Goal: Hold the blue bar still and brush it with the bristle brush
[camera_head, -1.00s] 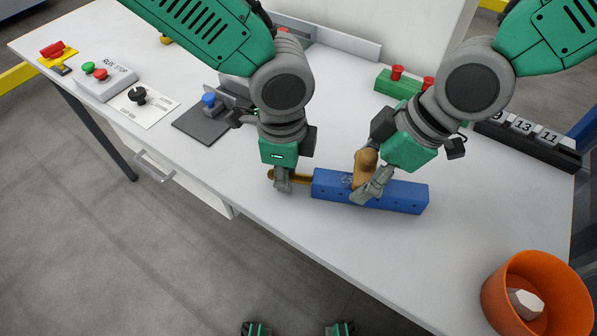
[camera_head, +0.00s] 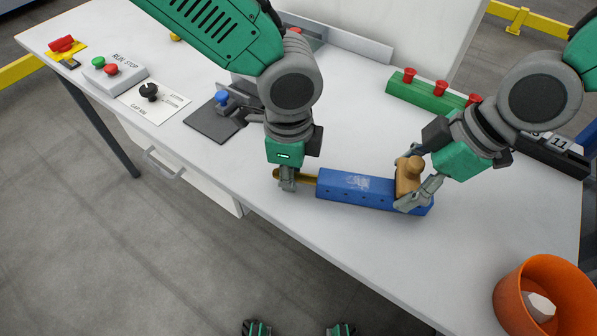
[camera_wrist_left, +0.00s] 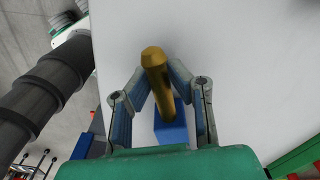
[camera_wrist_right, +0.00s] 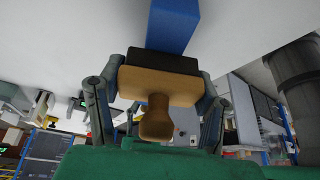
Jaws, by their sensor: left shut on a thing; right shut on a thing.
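The blue bar (camera_head: 345,188) lies on the white table near its front edge, with a pale scuffed patch on its top. A brass-coloured rod (camera_head: 309,178) sticks out of its left end. My left gripper (camera_head: 287,185) is shut on this rod, which also shows between the fingers in the left wrist view (camera_wrist_left: 155,75). My right gripper (camera_head: 407,192) is shut on the wooden bristle brush (camera_head: 409,175), over the right end of the bar. In the right wrist view the brush has a tan block (camera_wrist_right: 160,84) and dark bristles (camera_wrist_right: 160,61) against the blue bar.
An orange bin (camera_head: 510,290) with a pale object inside stands at the right front. A green block with red knobs (camera_head: 430,95) is behind the right arm. A dark pad (camera_head: 213,122) and a run/stop box (camera_head: 115,75) lie to the left.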

